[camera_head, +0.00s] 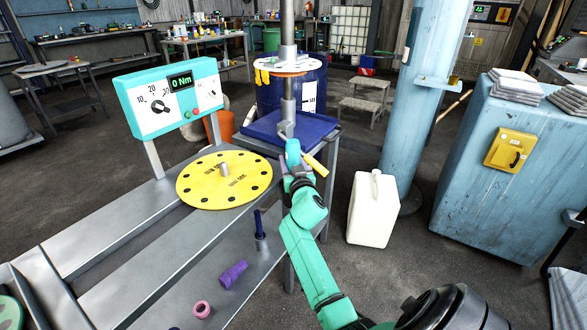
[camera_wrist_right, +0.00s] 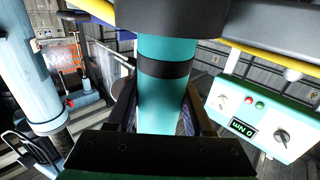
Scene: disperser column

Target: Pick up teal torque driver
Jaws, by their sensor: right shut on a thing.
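The teal torque driver (camera_head: 293,152) stands at the near edge of the blue tray, just in front of the grey shaft. My right gripper (camera_head: 298,183) is at it and shut on its teal body. In the right wrist view the teal torque driver (camera_wrist_right: 163,90) shows as a smooth cylinder with a black band, between the two fingers of my right gripper (camera_wrist_right: 160,115). A yellow bar sticks out beside the driver in the head view. I cannot tell whether the driver touches the tray. My left gripper is not in view.
The blue tray (camera_head: 262,127) sits on a metal stand under the grey shaft (camera_head: 287,105). A yellow holed disc (camera_head: 224,190) and teal torque display (camera_head: 172,97) stand left. A purple tool (camera_head: 233,274) and pink ring (camera_head: 202,309) lie on the lower shelf. A white jug (camera_head: 374,210) stands right.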

